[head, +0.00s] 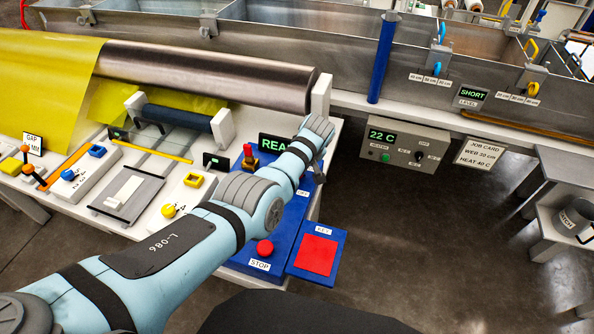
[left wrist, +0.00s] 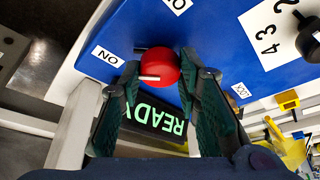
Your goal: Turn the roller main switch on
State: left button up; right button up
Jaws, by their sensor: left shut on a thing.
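In the left wrist view, the main switch shows as a round red knob (left wrist: 158,66) with a white pointer mark, on a blue panel (left wrist: 215,45). A white ON label (left wrist: 107,57), seen upside down, lies to the left of the knob. My left gripper (left wrist: 159,72) is shut on the knob, one dark finger on each side. In the head view, my left arm reaches across the blue control panel (head: 287,225) and hides the knob. An OFF label (head: 303,192) shows beside the arm. My right gripper is in neither view.
A READY display (head: 275,143) stands behind the panel, partly covered by my arm. A red STOP button (head: 264,248) and a red KEY pad (head: 317,253) lie nearer. A steel roller (head: 200,75) and yellow film (head: 45,85) are at the upper left.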

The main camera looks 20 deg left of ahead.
pick_arm(q)
jog(key=o, duration=1.1)
jog(key=shift+o, duration=0.2)
jog(key=v, duration=1.2)
jog(key=shift+f, duration=0.1)
